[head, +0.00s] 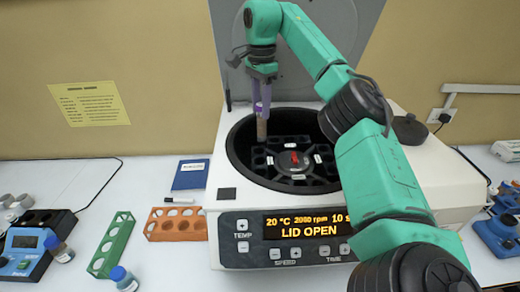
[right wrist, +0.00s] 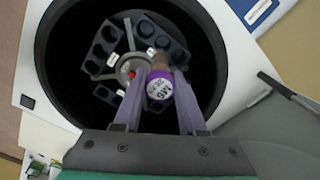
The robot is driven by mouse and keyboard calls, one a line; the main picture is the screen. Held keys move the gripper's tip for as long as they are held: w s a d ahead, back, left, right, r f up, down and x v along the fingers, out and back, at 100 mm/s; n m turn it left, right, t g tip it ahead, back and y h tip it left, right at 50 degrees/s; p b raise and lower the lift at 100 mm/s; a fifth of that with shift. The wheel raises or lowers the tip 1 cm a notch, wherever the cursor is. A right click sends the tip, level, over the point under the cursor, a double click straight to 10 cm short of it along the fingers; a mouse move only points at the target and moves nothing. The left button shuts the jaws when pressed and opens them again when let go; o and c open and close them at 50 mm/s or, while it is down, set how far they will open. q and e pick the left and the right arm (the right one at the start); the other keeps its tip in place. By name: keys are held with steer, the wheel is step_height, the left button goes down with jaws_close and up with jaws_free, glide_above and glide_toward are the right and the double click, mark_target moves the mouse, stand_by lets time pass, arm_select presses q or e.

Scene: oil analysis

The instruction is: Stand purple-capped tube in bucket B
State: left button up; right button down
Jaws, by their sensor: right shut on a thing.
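My right gripper (head: 262,92) reaches over the open centrifuge (head: 228,190) from above. It is shut on a tube with a purple cap (right wrist: 160,86), whose brownish body (head: 262,128) hangs upright above the rotor. In the right wrist view the gripper (right wrist: 160,84) holds the tube near its cap, over the rotor (right wrist: 131,70). The dark rotor (head: 296,163) has several buckets with holes and small white labels; I cannot read which one is B. Whether the tube's lower end is in a hole cannot be told. My left gripper is not in view.
The raised lid (head: 300,60) stands behind the bowl. An orange rack (head: 178,224), a green rack (head: 110,245), a blue notebook (head: 190,175) and a capped bottle (head: 124,280) lie left of the centrifuge. Its display reads LID OPEN.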

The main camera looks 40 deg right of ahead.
mark_target(259, 118)
steer(key=f, duration=0.2)
steer(key=w+f+b, duration=0.1)
steer(key=f, duration=0.1)
step_height(259, 118, down, 11)
steer(key=p, duration=0.1)
steer(key=shift+w+p, duration=0.15)
steer(key=shift+p, duration=0.15)
steer(key=shift+c, duration=2.3)
jaws_free()
steer(key=shift+r, duration=0.15)
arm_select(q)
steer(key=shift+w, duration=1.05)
arm_select(e)
steer(key=shift+r, duration=0.1)
